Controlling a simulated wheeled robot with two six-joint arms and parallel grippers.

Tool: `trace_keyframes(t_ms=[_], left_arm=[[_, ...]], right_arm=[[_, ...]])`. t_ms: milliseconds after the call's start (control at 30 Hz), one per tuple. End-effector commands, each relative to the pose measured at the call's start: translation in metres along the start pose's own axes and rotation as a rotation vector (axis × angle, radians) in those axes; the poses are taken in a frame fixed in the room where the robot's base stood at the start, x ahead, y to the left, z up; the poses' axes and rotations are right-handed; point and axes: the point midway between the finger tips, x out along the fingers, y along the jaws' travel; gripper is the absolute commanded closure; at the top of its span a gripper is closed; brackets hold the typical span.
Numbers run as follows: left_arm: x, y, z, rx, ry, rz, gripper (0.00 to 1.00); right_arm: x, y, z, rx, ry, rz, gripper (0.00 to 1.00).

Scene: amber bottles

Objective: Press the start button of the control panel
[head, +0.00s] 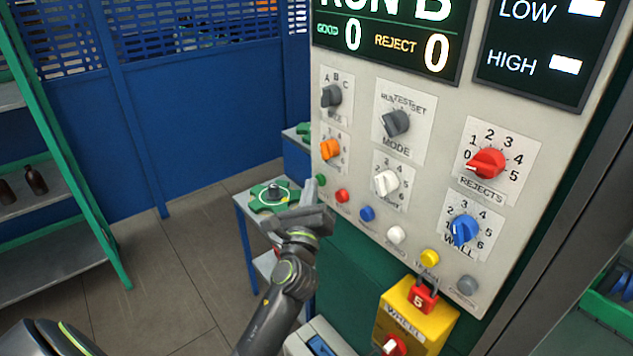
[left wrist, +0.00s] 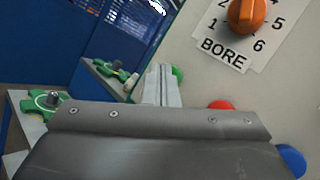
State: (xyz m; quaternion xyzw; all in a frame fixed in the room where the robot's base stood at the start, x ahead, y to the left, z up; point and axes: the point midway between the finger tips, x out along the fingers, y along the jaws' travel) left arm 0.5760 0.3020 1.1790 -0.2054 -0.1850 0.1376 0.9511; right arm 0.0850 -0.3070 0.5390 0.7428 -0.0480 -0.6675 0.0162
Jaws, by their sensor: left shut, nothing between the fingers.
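The control panel (head: 440,120) is a light upright plate with knobs, displays and a slanting row of small buttons. The green button (head: 321,180) is at the left end of that row; its label is too small to read. My left gripper (head: 308,188) is shut and empty, its fingertips just left of the green button. In the left wrist view the shut fingers (left wrist: 160,86) point at the panel's edge and the green button (left wrist: 178,74) shows just to their right, partly hidden. I cannot tell whether they touch. My right gripper is not in view.
Right of the green button are a red button (head: 342,196), a blue button (head: 367,213) and a white button (head: 396,235). An orange BORE knob (head: 330,149) sits above. A yellow box (head: 407,315) with a red padlock (head: 424,298) is below. A green-framed shelf (head: 60,250) stands left.

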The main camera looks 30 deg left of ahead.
Motion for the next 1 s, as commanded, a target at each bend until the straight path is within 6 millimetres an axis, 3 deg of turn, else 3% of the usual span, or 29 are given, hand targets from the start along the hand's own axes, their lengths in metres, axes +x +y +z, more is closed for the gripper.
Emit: trace_keyframes(t_ms=[1000], left_arm=[[-0.012, 0.009, 0.009, 0.0, 0.0, -0.001, 1.0]], right_arm=[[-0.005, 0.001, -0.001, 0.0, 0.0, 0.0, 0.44]])
